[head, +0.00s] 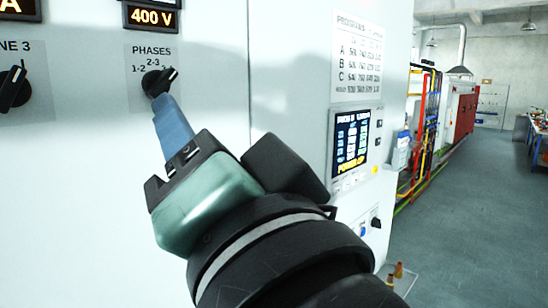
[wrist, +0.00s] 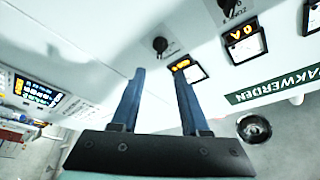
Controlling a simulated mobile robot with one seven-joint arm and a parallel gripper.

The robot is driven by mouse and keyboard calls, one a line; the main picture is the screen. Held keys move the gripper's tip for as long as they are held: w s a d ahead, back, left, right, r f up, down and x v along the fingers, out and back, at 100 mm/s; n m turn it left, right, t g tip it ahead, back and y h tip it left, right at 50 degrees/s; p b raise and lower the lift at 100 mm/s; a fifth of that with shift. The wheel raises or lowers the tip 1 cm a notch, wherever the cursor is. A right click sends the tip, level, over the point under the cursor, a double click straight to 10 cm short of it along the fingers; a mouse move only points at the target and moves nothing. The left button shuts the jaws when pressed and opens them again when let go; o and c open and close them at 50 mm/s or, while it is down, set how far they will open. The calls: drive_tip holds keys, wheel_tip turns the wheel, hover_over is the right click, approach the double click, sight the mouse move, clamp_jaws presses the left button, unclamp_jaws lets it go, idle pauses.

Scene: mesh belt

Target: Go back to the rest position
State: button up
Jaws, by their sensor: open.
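My gripper (head: 160,100) is raised in front of the white cabinet (head: 215,75), its blue fingers pointing at the panel. In the head view its tips overlap the lower edge of the black phases knob (head: 158,80). The wrist view shows the two fingers (wrist: 160,75) spread apart with nothing between them. There the phases knob (wrist: 160,45) lies beyond the tips, between their lines; the gap looks small, but its depth is hard to tell. The knob's pointer tilts to the upper right in the head view.
The zone 3 knob (head: 13,88) is at the left, with a 400 V display (head: 152,17) above the phases knob. A lit screen (head: 354,141) is on the cabinet's right part. Open grey floor (head: 470,220) lies to the right, with small orange cones (head: 397,270) near the cabinet.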

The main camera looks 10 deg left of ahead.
drive_tip(key=shift+s+d, duration=0.1)
drive_tip(key=shift+s, duration=0.15)
drive_tip(key=s+d+f+n+t+h+b, duration=0.1)
drive_tip(key=d+f+n+t+h+b, duration=0.1)
drive_tip(key=d+t+h+b, duration=0.6)
drive_tip(key=d+t+h, duration=0.1)
drive_tip(key=t+h, duration=0.1)
drive_tip(key=h, duration=0.2)
drive_tip(key=shift+f+n, duration=0.25)
drive_tip(key=shift+n, duration=0.05)
drive_tip(key=shift+f, duration=0.1)
idle(1.2)
